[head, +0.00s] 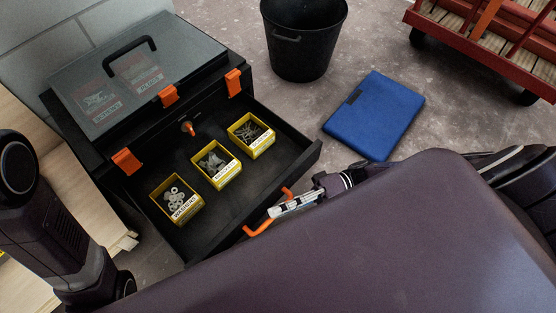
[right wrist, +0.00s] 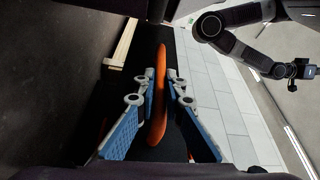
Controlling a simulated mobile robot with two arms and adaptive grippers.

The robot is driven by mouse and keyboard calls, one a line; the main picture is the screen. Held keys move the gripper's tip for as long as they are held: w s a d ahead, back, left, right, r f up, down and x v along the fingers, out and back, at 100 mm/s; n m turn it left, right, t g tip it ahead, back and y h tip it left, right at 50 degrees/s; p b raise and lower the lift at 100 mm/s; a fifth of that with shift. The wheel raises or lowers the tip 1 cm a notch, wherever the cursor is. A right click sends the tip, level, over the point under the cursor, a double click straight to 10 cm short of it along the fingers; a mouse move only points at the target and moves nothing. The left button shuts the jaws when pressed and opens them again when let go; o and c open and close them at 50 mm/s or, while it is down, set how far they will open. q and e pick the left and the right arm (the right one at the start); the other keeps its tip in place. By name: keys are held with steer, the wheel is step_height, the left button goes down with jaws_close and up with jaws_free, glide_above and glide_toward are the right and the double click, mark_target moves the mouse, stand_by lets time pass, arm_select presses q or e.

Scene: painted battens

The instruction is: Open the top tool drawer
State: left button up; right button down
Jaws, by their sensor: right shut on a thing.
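The black toolbox (head: 130,95) stands at the left with its top drawer (head: 245,190) pulled well out. Three yellow bins of small hardware sit in the drawer: one of washers (head: 176,201), a middle one (head: 216,164) and a far one (head: 251,135). The orange drawer handle (head: 257,228) is on the drawer's front. My right gripper (head: 298,203) is at this handle, partly hidden by my own arm. In the right wrist view, the orange handle (right wrist: 159,110) lies between the blue-padded fingers of the gripper (right wrist: 161,80), which are shut on it. My left arm shows, but its gripper is not clear.
A black bucket (head: 304,45) and a blue folder-like case (head: 375,114) are on the concrete floor behind the drawer. A red slatted cart (head: 490,40) on wheels stands at the upper right. Pale wooden boards (head: 75,190) lie at the left by the toolbox.

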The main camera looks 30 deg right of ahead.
stand_by(0.3)
steer(key=c, duration=2)
jaws_free()
steer(key=shift+d, duration=0.1)
steer(key=d, duration=0.8)
steer(key=d+f, duration=0.1)
steer(key=d, duration=0.3)
steer(key=shift+s, duration=0.25)
